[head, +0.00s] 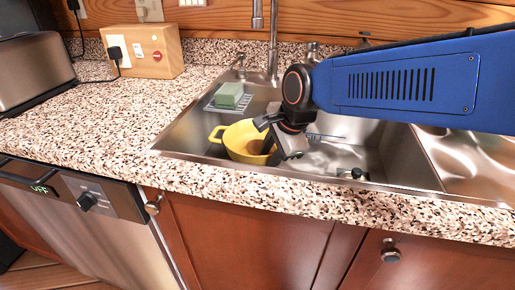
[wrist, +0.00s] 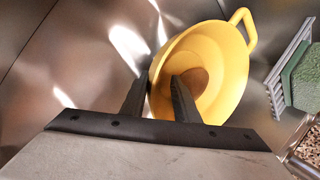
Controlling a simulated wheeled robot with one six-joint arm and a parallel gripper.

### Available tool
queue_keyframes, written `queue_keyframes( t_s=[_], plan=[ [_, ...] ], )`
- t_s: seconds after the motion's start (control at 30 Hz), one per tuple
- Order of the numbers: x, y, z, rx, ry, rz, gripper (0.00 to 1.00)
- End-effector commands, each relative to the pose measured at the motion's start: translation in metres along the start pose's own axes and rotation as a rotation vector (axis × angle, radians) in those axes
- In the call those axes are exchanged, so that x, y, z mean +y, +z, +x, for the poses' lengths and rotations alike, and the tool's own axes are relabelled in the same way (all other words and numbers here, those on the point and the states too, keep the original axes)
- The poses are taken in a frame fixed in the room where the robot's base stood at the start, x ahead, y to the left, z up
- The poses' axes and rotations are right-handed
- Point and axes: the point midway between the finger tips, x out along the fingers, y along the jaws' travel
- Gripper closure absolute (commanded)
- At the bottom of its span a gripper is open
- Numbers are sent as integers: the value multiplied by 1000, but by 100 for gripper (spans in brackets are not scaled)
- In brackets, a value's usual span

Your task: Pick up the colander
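The yellow colander (head: 240,138) sits in the left part of the sink, with a loop handle on its left side in the head view. In the wrist view the colander (wrist: 233,65) is seen from above, its handle at the upper right. A round brown patch (wrist: 198,77) shows inside it; I cannot tell what it is. My gripper (head: 268,137) is at the colander's right side. In the wrist view my gripper (wrist: 160,88) has its fingers apart, the right one over the bowl and the left one by the near rim. Contact with the rim is unclear.
A green sponge (head: 229,94) lies on a grey rack (head: 212,106) behind the colander. The steel sink (head: 190,128) has walls around it and a faucet (head: 273,50) at the back. A toaster (head: 30,70) and a wooden socket box (head: 145,52) stand on the speckled counter.

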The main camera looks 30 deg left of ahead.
Motion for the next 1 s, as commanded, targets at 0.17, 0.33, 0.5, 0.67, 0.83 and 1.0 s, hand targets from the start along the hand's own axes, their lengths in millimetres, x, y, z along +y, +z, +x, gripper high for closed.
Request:
queue_keyframes(
  t_s=[0.17, 0.33, 0.5, 0.67, 0.83, 1.0],
  plan=[
    [0, 0, 12, 0, -1, -1, 72],
    [0, 0, 12, 0, -1, -1, 75],
    [0, 0, 12, 0, -1, -1, 100],
    [0, 0, 12, 0, 1, 0, 100],
    [0, 0, 12, 0, 1, 0, 100],
    [2, 0, 9, 0, 2, 0, 100]
  ],
)
